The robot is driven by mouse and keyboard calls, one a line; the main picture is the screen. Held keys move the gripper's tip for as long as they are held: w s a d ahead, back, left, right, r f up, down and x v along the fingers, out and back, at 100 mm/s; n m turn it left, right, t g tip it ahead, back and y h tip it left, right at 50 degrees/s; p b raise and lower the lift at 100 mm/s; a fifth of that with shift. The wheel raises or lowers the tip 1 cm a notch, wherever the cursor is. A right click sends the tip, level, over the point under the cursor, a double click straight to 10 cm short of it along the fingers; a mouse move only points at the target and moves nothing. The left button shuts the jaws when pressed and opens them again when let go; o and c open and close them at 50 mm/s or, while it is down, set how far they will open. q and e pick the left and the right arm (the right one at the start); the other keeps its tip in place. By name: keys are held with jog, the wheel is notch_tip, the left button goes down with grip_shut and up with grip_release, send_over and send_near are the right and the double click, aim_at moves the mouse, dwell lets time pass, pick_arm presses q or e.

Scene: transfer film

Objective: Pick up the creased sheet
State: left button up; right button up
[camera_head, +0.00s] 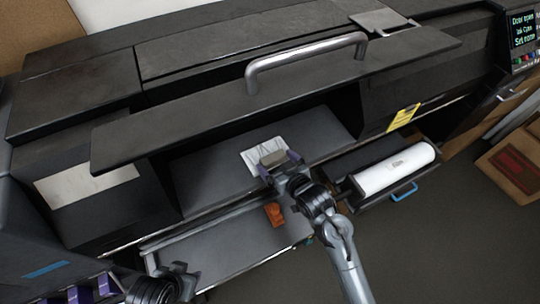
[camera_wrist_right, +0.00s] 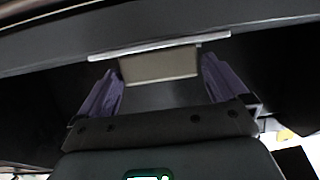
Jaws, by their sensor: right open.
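The creased sheet (camera_head: 250,158) is a small white sheet with dark crease lines, lying on the dark bed inside the printer's opening. My right gripper (camera_head: 278,162) is at its near edge and covers part of it. A grey-tan block (camera_head: 272,158) shows between the fingers, at the sheet; in the right wrist view the block (camera_wrist_right: 160,66) has gaps to both purple fingers. A thin pale edge (camera_wrist_right: 105,55) runs behind it. My right gripper (camera_wrist_right: 160,85) is open. My left gripper (camera_head: 182,278) is low at the left, its jaws unclear.
The raised black lid with a metal handle (camera_head: 305,62) overhangs the opening. An orange object (camera_head: 274,214) lies on the lower grey shelf (camera_head: 215,255). A white roll (camera_head: 395,172) sits in an open drawer at the right. A yellow label (camera_head: 403,117) is on the front.

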jog(key=shift+x, duration=0.8)
jog(key=c, duration=0.7)
